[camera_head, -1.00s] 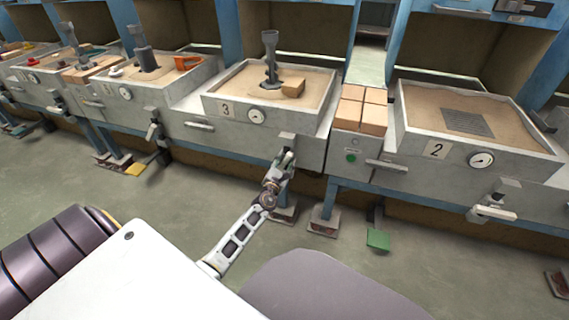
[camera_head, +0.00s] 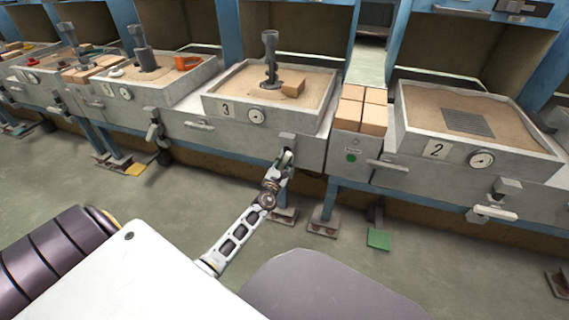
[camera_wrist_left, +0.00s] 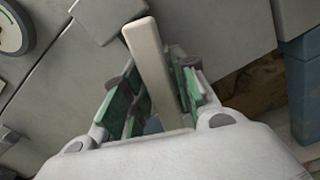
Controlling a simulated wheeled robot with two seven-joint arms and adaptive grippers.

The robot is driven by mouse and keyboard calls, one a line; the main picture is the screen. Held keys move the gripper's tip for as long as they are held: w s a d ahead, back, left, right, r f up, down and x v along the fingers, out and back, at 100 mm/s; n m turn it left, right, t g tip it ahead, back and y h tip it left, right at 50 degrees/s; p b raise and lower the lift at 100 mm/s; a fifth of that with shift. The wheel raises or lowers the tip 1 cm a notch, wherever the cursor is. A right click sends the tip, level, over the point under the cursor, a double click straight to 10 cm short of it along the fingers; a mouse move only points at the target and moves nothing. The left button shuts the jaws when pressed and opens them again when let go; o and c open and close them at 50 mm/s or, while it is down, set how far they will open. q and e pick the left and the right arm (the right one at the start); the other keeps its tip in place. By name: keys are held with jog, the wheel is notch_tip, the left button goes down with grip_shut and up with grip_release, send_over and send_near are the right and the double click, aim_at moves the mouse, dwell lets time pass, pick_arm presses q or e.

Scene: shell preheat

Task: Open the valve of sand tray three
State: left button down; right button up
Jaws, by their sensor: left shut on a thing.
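Sand tray three (camera_head: 318,112) is a grey box of sand with a "3" plate and a round gauge (camera_head: 257,116) on its front. A dark metal post and a small tan block stand in its sand. My left gripper (camera_head: 286,158) is at the valve on the front below the tray, to the right of the gauge. In the left wrist view the pale valve handle (camera_wrist_left: 150,62) lies between the green-padded fingers (camera_wrist_left: 157,95), which are shut on it. In the head view the gripper mostly hides the handle. My right gripper is not in view.
Sand tray two (camera_head: 520,152) is at right, with its own valve handle (camera_head: 494,212) below. Tan bricks (camera_head: 361,108) sit on a ledge between the two trays. A green pedal (camera_head: 378,239) is near the floor. The floor at left is clear.

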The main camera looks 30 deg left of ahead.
pick_arm(q)
jog(key=shift+n, duration=0.5)
jog(key=shift+a+n+b, duration=0.15)
jog(key=shift+n+b, duration=0.2)
jog(key=shift+n, duration=0.75)
jog(key=shift+s+n+b, duration=0.1)
jog(key=shift+n+b, duration=0.2)
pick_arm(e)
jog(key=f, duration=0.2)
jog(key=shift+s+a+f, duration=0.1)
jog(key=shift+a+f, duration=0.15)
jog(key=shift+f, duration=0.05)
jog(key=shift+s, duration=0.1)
